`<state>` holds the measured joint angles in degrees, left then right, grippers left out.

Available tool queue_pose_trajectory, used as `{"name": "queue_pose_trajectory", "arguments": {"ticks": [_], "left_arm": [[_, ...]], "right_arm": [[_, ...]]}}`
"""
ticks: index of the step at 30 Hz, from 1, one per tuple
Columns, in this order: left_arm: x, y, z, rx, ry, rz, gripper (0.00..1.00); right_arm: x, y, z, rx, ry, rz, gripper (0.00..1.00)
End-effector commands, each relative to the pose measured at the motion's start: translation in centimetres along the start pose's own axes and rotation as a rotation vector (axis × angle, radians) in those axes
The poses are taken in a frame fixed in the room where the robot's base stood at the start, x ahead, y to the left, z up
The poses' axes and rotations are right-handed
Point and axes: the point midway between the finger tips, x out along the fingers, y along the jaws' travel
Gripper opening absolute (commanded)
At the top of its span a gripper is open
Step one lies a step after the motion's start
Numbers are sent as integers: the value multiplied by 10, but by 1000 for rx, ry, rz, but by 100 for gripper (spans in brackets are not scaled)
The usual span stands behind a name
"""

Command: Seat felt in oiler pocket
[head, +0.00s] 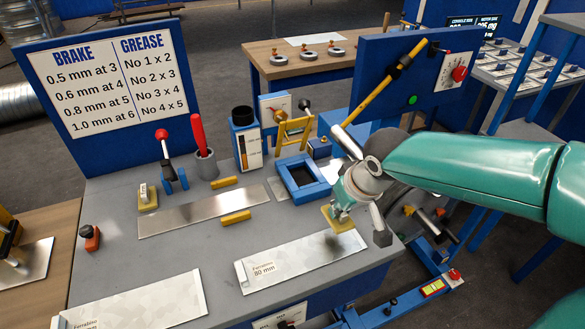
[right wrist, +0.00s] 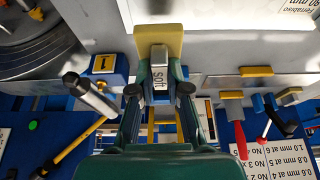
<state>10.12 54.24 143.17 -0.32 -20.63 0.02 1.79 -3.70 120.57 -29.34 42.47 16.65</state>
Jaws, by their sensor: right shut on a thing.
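My right gripper (head: 350,197) is shut on a pale yellow felt pad (head: 338,218). In the right wrist view the gripper (right wrist: 160,92) holds a grey block marked "SOFT" (right wrist: 158,80), and the yellow pad (right wrist: 158,42) extends beyond its fingertips. The pad is over the far right part of a metal sheet labelled "80 mm" (head: 280,268); I cannot tell whether it touches. A blue square frame with a dark recess (head: 303,178), which looks like the oiler pocket, sits left of and behind the gripper. My left gripper is not in view.
A bare metal strip (head: 200,212) lies between yellow bars. A grey cup with a red-handled tool (head: 205,163), a red-knobbed lever (head: 170,165) and a blue gauge block (head: 245,140) stand behind. A yellow stand (head: 293,130) is behind the frame.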

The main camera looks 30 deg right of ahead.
Motion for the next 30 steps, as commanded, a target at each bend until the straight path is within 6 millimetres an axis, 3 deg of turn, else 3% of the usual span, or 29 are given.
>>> {"name": "queue_pose_trajectory", "arguments": {"ticks": [5,21,30], "left_arm": [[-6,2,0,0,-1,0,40],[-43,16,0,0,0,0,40],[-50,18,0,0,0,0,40]], "right_arm": [[7,-4,-21,-9,-2,-4,0],[59,-9,-148,-14,-1,-6,0],[70,-10,-170,-15,-1,-6,0]]}}
